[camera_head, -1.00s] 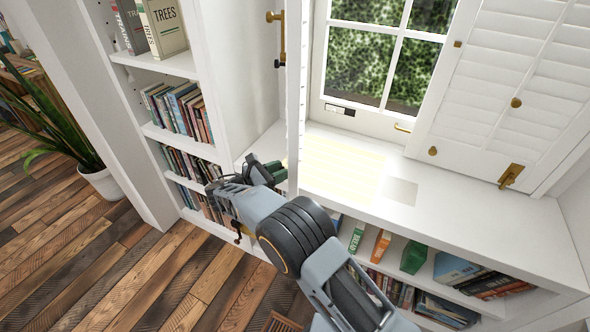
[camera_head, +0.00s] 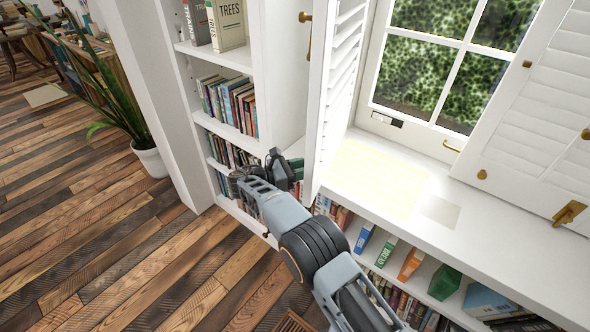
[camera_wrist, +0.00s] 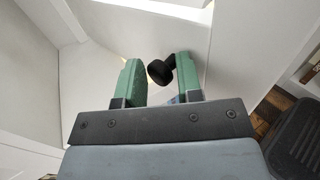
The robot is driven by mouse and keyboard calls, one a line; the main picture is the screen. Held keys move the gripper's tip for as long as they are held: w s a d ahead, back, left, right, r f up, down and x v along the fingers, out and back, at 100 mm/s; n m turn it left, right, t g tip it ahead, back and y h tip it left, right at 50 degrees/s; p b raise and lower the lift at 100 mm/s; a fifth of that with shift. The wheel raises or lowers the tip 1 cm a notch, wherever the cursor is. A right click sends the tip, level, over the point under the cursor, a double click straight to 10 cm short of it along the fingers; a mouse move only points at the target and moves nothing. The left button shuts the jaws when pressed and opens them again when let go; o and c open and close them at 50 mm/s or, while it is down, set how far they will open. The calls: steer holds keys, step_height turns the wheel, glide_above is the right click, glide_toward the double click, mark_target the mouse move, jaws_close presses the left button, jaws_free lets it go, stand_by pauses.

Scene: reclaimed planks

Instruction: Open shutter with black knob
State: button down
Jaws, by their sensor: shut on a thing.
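The white louvred left shutter (camera_head: 340,80) stands swung out from the window into the room, with its slatted face showing in the head view. The black knob (camera_wrist: 160,72) shows in the wrist view between the green fingers of my gripper (camera_wrist: 157,78), beside a white panel. My gripper (camera_head: 287,172) is shut on the knob, at the low free edge of the shutter in the head view. The knob is hidden there.
A bookcase (camera_head: 283,80) stands close left of the shutter. The window sill (camera_head: 480,205) is bare, above shelves of books. A right shutter (camera_head: 545,120) with brass knobs stands beside the window. A potted plant (camera_head: 150,162) is at left.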

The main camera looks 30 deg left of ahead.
steer(key=c, duration=1.2)
jaws_free()
steer(key=shift+w+d+r, duration=0.15)
steer(key=shift+w, duration=0.4)
steer(key=shift+o, duration=0.9)
steer(key=shift+w+d, duration=0.1)
steer(key=shift+w, duration=0.1)
steer(key=shift+o, duration=0.8)
steer(key=shift+s, duration=0.15)
steer(key=v, duration=1.2)
steer(key=shift+s+d, duration=0.2)
steer(key=shift+s, duration=0.05)
